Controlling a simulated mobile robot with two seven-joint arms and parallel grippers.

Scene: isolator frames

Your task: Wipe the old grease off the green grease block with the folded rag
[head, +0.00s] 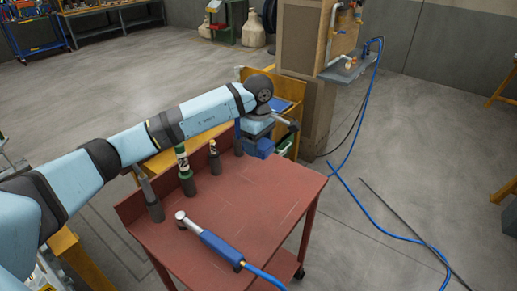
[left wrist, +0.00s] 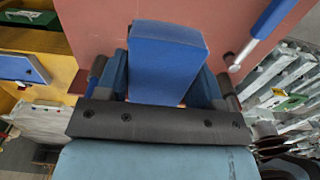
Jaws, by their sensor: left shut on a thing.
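My left gripper (head: 257,142) is over the far right part of the red table, small and partly hidden by my own wrist in the head view. In the left wrist view my left gripper (left wrist: 164,82) is shut on a blue padded piece, the folded rag (left wrist: 167,50), which sticks out past the fingers. The rag's far end is over or near the red surface; I cannot tell if it touches. A small green thing (head: 284,144) lies at the yellow cart beyond the table; I cannot tell if it is the grease block. My right gripper is not in view.
The red table (head: 255,205) has several grey holders along its left edge, including a green and white cylinder (head: 185,172). A blue-handled tool (head: 220,248) with a hose lies in front. The yellow cart (head: 295,90) stands behind. A blue hose (head: 372,205) crosses the floor.

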